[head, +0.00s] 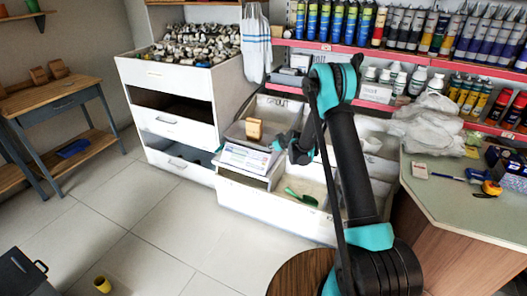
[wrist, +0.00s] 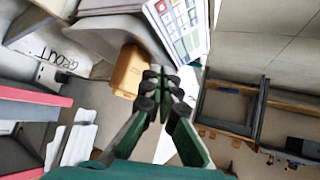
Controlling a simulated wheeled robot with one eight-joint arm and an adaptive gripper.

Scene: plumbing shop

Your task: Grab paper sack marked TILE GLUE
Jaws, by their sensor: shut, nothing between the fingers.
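I can read no TILE GLUE marking in either view. A small tan, block-shaped object (head: 254,130) stands in the grey bin behind the scale; I cannot tell whether it is the paper sack. In the wrist view the tan object (wrist: 127,72) is just left of and beyond my fingertips, partly hidden by them. My gripper (head: 279,143) is to the right of the tan object in the head view, above the bins. In the wrist view my gripper (wrist: 165,88) is shut, with nothing held between the fingers.
A scale with a coloured keypad (head: 246,157) stands in front of the tan object, close to my gripper. The bin label reads GROUT (wrist: 60,58). A green scoop (head: 301,197) lies in a lower bin. Shelves of bottles (head: 400,85) rise behind. Floor (head: 150,215) at left is mostly clear.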

